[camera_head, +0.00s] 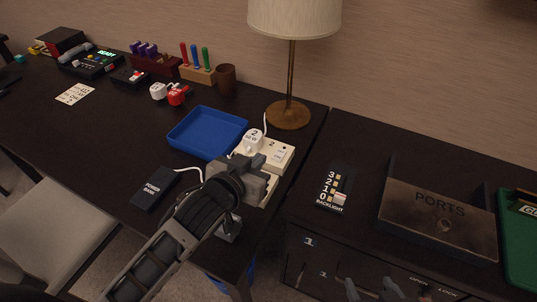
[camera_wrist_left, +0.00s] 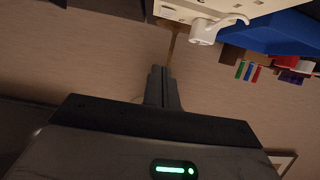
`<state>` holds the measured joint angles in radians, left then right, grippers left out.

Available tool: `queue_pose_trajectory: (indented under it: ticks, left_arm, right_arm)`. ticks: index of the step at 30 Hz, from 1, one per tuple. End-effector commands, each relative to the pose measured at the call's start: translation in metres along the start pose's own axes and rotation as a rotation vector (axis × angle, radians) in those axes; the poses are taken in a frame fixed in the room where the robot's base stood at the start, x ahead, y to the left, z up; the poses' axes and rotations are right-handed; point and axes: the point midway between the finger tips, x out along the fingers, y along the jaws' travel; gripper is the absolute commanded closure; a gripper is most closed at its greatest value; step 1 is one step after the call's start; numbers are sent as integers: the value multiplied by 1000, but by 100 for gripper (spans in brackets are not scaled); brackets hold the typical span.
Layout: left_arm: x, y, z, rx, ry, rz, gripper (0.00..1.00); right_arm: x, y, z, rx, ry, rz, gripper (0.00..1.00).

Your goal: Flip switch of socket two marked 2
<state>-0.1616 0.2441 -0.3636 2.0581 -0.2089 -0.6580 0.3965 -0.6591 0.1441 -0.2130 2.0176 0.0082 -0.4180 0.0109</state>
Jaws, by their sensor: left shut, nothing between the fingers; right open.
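The white socket block (camera_head: 278,158) stands at the right edge of the left table, with a "2" marking on its visible face. A white plug marked 2 (camera_head: 252,140) is at its upper left with a cord rising from it. My left gripper (camera_head: 262,172) is shut and empty, over the near part of the block, hiding part of it. Whether it touches the block cannot be told. In the left wrist view, the shut fingertips (camera_wrist_left: 159,72) are below the block (camera_wrist_left: 190,8) and white plug (camera_wrist_left: 212,30). The switch is too small to make out.
A blue tray (camera_head: 205,134) lies left of the block, and a power bank (camera_head: 155,188) nearer. A lamp (camera_head: 289,112) stands behind. On the right are a backlight switch panel (camera_head: 333,190) and a PORTS box (camera_head: 437,215).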

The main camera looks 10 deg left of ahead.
Motion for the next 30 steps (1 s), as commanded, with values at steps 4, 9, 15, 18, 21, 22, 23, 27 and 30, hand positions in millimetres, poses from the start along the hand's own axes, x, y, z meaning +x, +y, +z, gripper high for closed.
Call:
queue_pose_trajectory:
  ticks: [4,9,15,18,21,22,23,27,30]
  left_arm:
    - [0,0,1,0,1,0,100]
    - [5,0,0,0,3,-1,100]
    - [35,-1,0,0,3,-2,100]
    - [57,0,0,0,3,-1,100]
    - [79,0,0,1,3,-1,100]
    - [86,0,0,0,3,-2,100]
    - [92,0,0,0,3,-1,100]
    - [105,0,17,-1,-3,0,100]
    - [108,0,29,-1,-1,0,100]
  right_arm:
    - [2,0,6,4,-11,2,33]
    - [2,0,5,5,-8,2,33]
    - [2,0,3,5,-5,3,33]
    - [2,1,3,5,-3,3,33]
    - [2,1,3,5,-2,3,33]
    - [2,1,3,5,-2,3,33]
    - [3,1,3,5,-1,3,33]
    - [3,1,4,3,0,2,33]
    - [4,2,3,1,2,2,33]
